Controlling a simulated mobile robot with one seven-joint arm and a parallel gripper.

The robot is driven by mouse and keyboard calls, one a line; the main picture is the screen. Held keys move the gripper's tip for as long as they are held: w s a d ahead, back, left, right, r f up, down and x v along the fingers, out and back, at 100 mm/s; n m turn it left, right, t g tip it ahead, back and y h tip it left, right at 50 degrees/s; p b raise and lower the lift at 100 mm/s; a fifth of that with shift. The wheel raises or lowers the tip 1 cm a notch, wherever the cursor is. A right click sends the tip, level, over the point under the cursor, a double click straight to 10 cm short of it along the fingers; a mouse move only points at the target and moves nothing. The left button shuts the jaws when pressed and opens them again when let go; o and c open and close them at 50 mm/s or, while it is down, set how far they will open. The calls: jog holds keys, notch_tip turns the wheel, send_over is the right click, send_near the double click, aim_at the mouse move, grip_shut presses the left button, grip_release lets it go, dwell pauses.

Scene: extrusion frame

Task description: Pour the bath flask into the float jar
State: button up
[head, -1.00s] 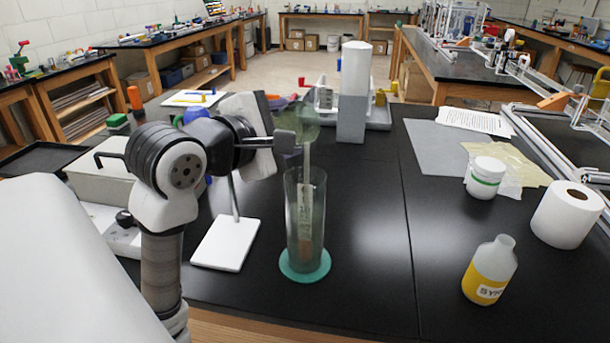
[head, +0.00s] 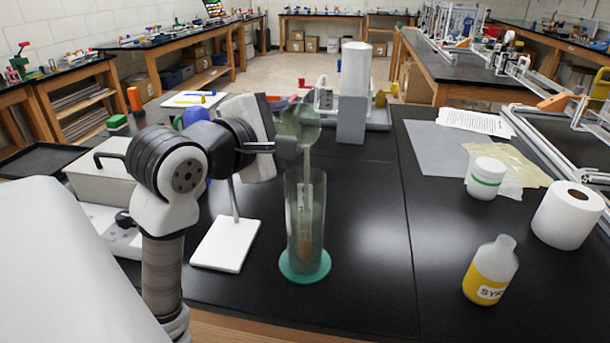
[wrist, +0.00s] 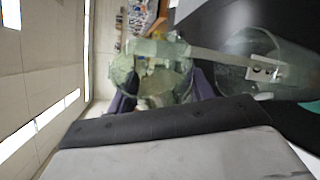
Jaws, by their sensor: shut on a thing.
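My gripper (head: 287,145) is shut on the bath flask (head: 302,122), a greenish see-through vessel held tipped above the float jar (head: 291,225). The jar is a tall clear cylinder standing upright on a round teal base. A pale stream (head: 307,160) runs from the flask down into the jar's open top. Inside the jar is a slim upright float with a pale stem and a brownish lower part (head: 305,247). In the wrist view, the flask (wrist: 150,75) sits between the dark purple fingers, and the pale band reaches into the jar (wrist: 270,60).
A white stand plate (head: 226,244) is left of the jar. A syrup bottle (head: 491,272), a white tub (head: 486,178) and a paper roll (head: 567,215) stand to the right. A white-grey device (head: 353,95) stands behind.

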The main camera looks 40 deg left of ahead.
jog(key=shift+d+r+m+t, duration=0.1)
jog(key=shift+r+m+t, duration=0.25)
jog(key=shift+m, duration=0.45)
dwell(1.4)
jog(key=shift+f+m+t+y+b, duration=0.4)
jog(key=shift+m+b, duration=0.3)
jog(key=shift+b, duration=1.5)
jog(key=shift+s+d+r+m+t+b, duration=0.1)
jog(key=shift+d+r+m+t+b, duration=0.25)
jog(key=shift+m+b, duration=1)
